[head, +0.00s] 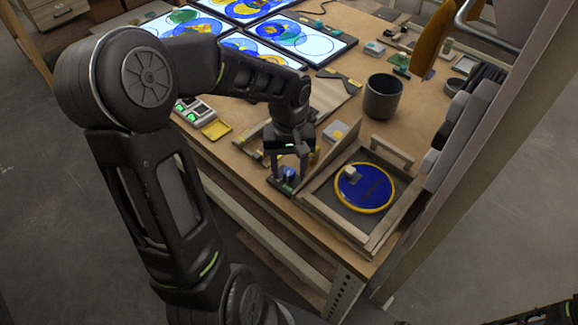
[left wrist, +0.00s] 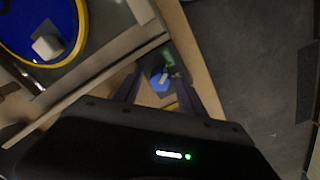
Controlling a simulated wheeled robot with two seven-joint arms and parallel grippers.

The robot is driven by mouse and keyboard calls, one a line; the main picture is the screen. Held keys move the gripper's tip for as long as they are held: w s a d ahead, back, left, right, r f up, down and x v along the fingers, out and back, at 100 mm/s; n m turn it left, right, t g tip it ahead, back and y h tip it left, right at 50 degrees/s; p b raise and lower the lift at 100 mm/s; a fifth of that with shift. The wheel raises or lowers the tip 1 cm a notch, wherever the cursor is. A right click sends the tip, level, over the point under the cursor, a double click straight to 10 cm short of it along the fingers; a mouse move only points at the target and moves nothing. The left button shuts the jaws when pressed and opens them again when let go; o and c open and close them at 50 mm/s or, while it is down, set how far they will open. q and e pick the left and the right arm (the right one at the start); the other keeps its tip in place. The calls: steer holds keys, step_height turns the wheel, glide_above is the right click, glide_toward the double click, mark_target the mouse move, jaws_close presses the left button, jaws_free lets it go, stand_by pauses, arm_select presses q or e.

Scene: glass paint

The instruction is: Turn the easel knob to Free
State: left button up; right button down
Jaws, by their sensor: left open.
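The easel knob (head: 289,173) is a small blue knob on a dark base by the table's front edge. My left gripper (head: 287,172) points down over it, with its fingers open on either side of the knob. In the left wrist view the blue knob (left wrist: 159,80) with a pale pointer shows between the two open fingers (left wrist: 160,85); I cannot tell if they touch it. A green mark lies beside the knob on its base. The easel (head: 353,232) is a wooden frame holding a round blue glass disc with a yellow rim (head: 362,189).
A dark cup (head: 382,97) stands behind the easel. Lit panels with coloured circles (head: 290,38) lie at the back. A wooden post and shelf bound the right side.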

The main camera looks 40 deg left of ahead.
arm_select(q)
jaws_close()
stand_by(0.5)
